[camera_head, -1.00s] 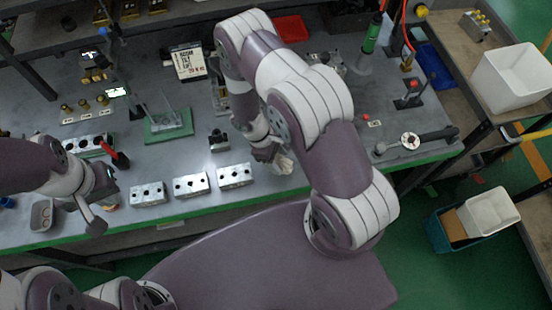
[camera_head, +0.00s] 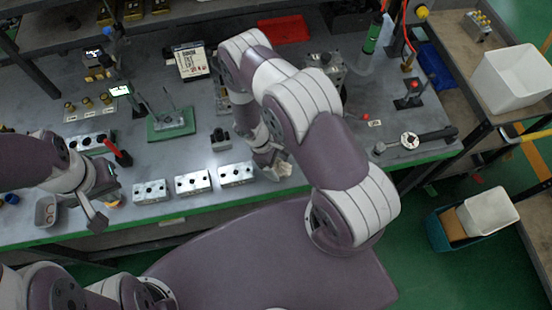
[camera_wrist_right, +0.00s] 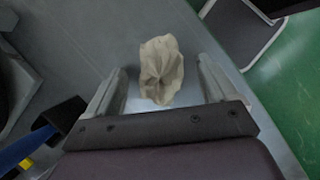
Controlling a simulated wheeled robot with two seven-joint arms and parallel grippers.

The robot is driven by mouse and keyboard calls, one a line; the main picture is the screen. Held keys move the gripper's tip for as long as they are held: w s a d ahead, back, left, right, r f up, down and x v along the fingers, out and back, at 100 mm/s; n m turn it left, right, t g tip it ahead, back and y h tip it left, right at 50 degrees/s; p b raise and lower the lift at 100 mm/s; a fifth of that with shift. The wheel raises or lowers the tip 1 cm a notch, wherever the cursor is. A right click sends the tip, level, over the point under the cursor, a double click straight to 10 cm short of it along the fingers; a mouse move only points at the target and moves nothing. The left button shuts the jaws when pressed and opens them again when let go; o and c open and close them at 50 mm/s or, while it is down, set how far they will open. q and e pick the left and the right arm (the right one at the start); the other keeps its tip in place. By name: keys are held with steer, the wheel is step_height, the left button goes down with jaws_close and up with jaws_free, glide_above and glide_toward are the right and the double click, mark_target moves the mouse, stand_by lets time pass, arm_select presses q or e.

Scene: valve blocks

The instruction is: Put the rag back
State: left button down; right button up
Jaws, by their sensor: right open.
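The rag is a crumpled beige cloth (camera_head: 280,171) near the front edge of the grey workbench, right of the row of metal blocks. In the right wrist view the rag (camera_wrist_right: 162,70) lies ahead of and between the spread fingers, with clear gaps on both sides. My right gripper (camera_wrist_right: 160,88) is open; in the head view it (camera_head: 268,157) is right beside the rag, partly hidden by my wrist. My left gripper (camera_head: 97,212) is over the bench's front left; its jaws are too unclear to judge.
Several drilled metal blocks (camera_head: 193,182) line the front edge. A green plate with a fixture (camera_head: 170,124) stands behind them. A small grey tray (camera_head: 46,210) is at the left, and a large wrench (camera_head: 415,140) lies right of my right arm.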

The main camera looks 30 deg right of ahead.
steer(key=shift+w+a+r, duration=0.1)
steer(key=shift+w+r, duration=0.1)
steer(key=shift+r, duration=0.15)
steer(key=w+a+r+m+y+b, duration=0.1)
steer(key=w+a+r+m+b, duration=0.15)
steer(key=r, duration=1.45)
steer(key=s+r+m+t+y+b, duration=0.2)
steer(key=s+r+m, duration=0.4)
steer(key=r, duration=0.3)
steer(key=s+t+b, duration=0.1)
steer(key=t, duration=0.1)
steer(key=shift+s+d+r+t, duration=0.2)
steer(key=shift+s+d+t, duration=0.1)
steer(key=shift+s, duration=0.05)
steer(key=shift+w, duration=0.1)
